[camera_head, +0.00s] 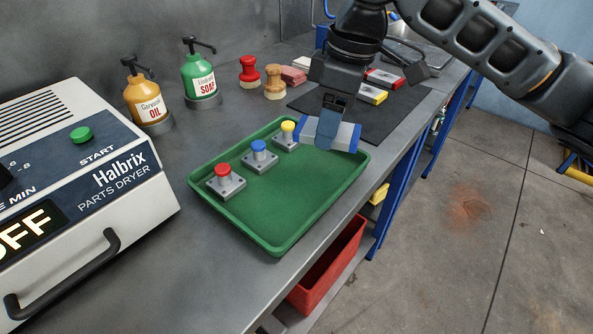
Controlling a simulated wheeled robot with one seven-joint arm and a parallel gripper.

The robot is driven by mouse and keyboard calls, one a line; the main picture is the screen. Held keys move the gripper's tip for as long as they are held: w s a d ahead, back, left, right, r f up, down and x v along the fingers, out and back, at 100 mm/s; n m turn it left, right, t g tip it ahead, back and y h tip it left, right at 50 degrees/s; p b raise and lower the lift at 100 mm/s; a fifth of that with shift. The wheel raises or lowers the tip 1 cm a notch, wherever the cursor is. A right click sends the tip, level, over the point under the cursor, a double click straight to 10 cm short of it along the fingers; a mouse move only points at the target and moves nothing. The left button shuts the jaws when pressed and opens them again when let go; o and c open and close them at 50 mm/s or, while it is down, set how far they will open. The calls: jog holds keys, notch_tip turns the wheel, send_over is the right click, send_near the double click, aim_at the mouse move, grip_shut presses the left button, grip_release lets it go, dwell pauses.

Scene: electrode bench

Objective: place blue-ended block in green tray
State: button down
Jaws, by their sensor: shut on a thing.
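My gripper (327,132) is shut on the blue-ended block (345,137), a grey block with blue ends, and its finger covers the block's middle. The block is at the far right corner of the green tray (275,246). I cannot tell whether it touches the tray or is held above it. In the tray stand three grey square bases with knobs: a red-knobbed one (224,182), a blue-knobbed one (259,156) and a yellow-knobbed one (287,135). The front right part of the tray is empty.
A dark mat (395,118) behind the tray holds a yellow-ended block (372,95) and a red-ended block (383,79). A parts dryer (110,190) reading OFF stands left. Oil (148,103) and soap (199,78) bottles stand behind. A red bin (330,268) is below the bench edge.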

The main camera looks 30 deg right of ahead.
send_over(298, 186)
jog(key=f, duration=0.3)
jog(key=shift+s+d+f, duration=0.2)
jog(key=shift+s, duration=0.05)
jog(key=shift+f, duration=2)
jog(key=shift+f, duration=0.2)
jog(key=shift+c, duration=1.4)
grip_release()
notch_tip(298, 186, up, 12)
jog(key=s+d+p, duration=0.1)
jog(key=shift+s, duration=0.2)
